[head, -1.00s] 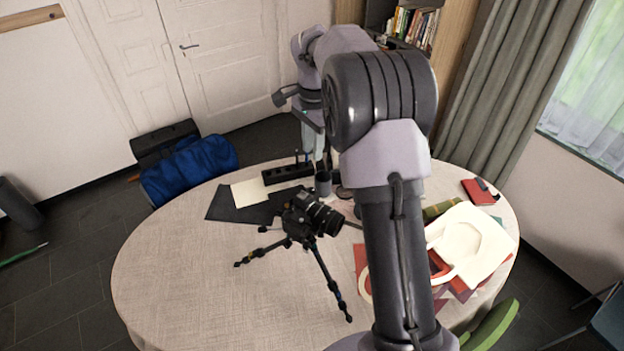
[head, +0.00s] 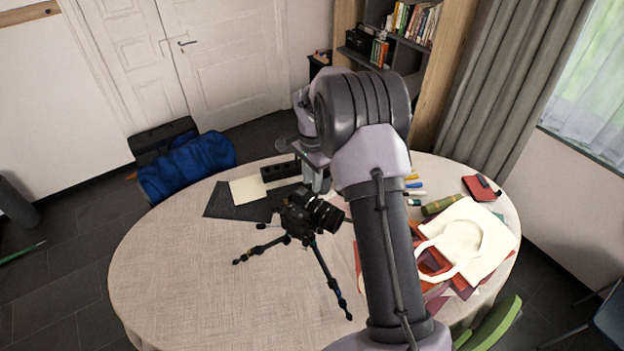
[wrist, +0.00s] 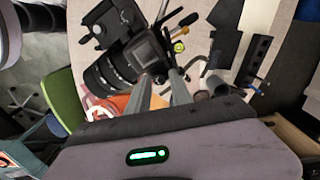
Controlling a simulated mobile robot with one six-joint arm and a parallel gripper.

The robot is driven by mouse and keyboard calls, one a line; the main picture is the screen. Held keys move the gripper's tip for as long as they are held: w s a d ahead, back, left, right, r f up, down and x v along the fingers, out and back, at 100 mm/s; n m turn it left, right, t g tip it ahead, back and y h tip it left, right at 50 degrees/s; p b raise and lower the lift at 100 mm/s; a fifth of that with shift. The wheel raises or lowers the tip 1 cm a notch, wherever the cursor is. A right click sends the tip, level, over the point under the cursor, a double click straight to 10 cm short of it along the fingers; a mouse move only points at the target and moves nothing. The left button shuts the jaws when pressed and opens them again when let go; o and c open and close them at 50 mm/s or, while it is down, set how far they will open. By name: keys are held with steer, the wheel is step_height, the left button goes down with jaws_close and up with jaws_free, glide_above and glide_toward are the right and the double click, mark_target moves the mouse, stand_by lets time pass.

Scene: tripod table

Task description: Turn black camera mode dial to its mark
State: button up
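The black camera (head: 318,212) stands on a small black tripod (head: 322,275) on the table, its lens pointing right in the head view. In the wrist view the camera (wrist: 112,68) fills the upper left, with its lens at the left. The mode dial and its mark cannot be made out in either view. My gripper (wrist: 160,74) is open and empty, its two grey fingers apart and pointing toward the camera body. In the head view my gripper (head: 318,186) is just behind the camera, above the table. I cannot tell whether a finger touches the camera.
A dark mat (head: 235,207) and a pale sheet (head: 247,189) lie left of the camera. A black block with holes (head: 280,171) stands behind. A white bag (head: 470,238), a red notebook (head: 480,188) and several pens lie at right. The front left of the table (head: 200,290) is clear.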

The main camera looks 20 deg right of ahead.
jaws_close()
steer(key=shift+n, duration=0.3)
steer(key=n, duration=0.3)
steer(key=shift+n+p, duration=0.3)
steer(key=shift+n, duration=1.5)
jaws_free()
